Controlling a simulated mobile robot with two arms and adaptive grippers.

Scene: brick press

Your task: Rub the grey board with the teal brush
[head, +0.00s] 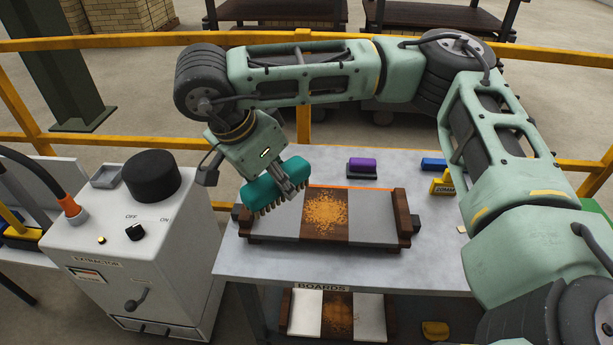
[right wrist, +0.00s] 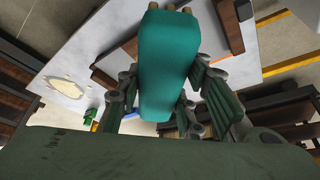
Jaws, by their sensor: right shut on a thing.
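The grey board (head: 281,221) lies flat on the table between dark wooden end blocks, with a brown middle band covered in orange grit. My right gripper (head: 292,194) is shut on the teal brush (head: 272,186) at the left end of the board. The brush's bristles point down; I cannot tell whether they touch the board. The brush (right wrist: 168,60) also fills the middle of the right wrist view, between the fingers of my right gripper (right wrist: 170,95). My left gripper is not in view.
A purple block (head: 361,165) on a dark base, a blue one (head: 433,163) and a yellow one (head: 441,186) stand at the table's back. The white extractor box (head: 110,250) stands left. A second board (head: 340,314) is on the shelf below. Yellow rails (head: 300,40) run behind.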

